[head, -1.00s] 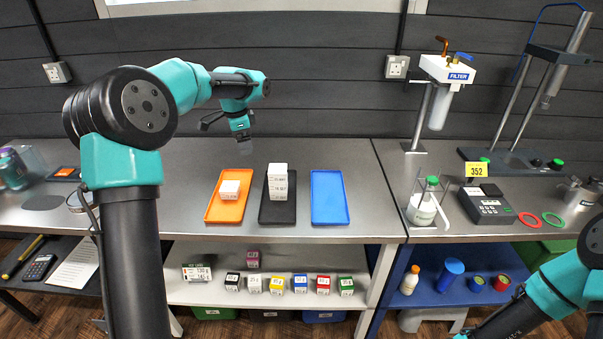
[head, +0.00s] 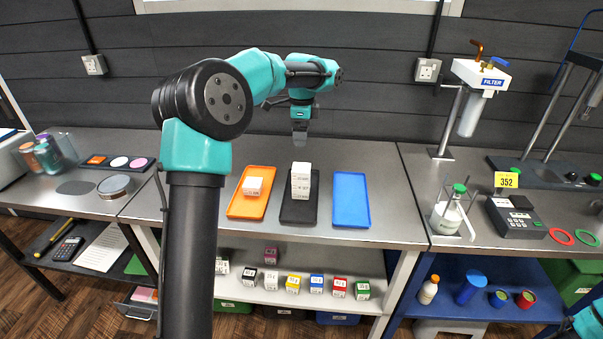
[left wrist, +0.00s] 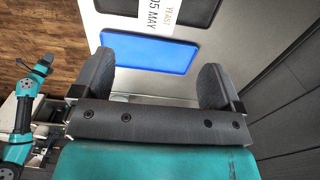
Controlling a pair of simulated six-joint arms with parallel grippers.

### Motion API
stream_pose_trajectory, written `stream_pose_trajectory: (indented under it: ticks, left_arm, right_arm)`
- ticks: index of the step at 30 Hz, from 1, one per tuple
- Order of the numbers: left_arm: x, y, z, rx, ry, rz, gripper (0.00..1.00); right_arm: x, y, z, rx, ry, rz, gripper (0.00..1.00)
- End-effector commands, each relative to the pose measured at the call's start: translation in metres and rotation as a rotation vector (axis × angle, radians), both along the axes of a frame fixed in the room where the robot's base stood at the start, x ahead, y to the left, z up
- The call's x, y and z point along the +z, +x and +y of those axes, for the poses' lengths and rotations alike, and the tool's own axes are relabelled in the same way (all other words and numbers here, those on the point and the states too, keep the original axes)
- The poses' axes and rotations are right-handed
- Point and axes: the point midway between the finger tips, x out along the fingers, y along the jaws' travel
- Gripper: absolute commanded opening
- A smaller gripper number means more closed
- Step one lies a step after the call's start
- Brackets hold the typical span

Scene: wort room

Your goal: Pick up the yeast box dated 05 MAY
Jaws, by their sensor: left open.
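A stack of white boxes (head: 301,180) stands upright on the black tray (head: 300,212) on the steel bench. In the left wrist view the white top of a box (left wrist: 152,18) reads YEAST 05 MAY, partly cut by the frame edge. Another white box (head: 253,185) lies on the orange tray (head: 247,207); its print is too small to read. My left gripper (head: 299,138) is open and empty, above and behind the stack, apart from it. Its two spread fingers (left wrist: 160,75) show in the left wrist view. My right arm shows small in the left wrist view; its gripper is unclear.
An empty blue tray (head: 350,200) lies right of the black tray. The stoppered flask (head: 447,214), the filter stand (head: 468,105) and the grey meter (head: 517,217) stand farther right. Several coloured boxes sit on the lower shelf (head: 262,298). The bench behind the trays is clear.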

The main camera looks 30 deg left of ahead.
Motion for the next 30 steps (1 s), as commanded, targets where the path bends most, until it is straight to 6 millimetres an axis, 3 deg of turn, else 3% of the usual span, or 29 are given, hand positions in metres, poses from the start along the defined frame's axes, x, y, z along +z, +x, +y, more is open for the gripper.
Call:
stream_pose_trajectory:
  ticks: [13, 30]
  left_arm:
    - [-0.074, -0.001, 0.000, 0.000, 0.000, 0.003, 0.92]
    - [-0.090, -0.001, 0.000, 0.001, 0.000, 0.001, 0.92]
  right_arm:
    - [0.000, 0.000, 0.000, 0.000, 0.000, 0.000, 0.43]
    - [0.000, 0.000, 0.000, 0.000, 0.000, 0.000, 0.43]
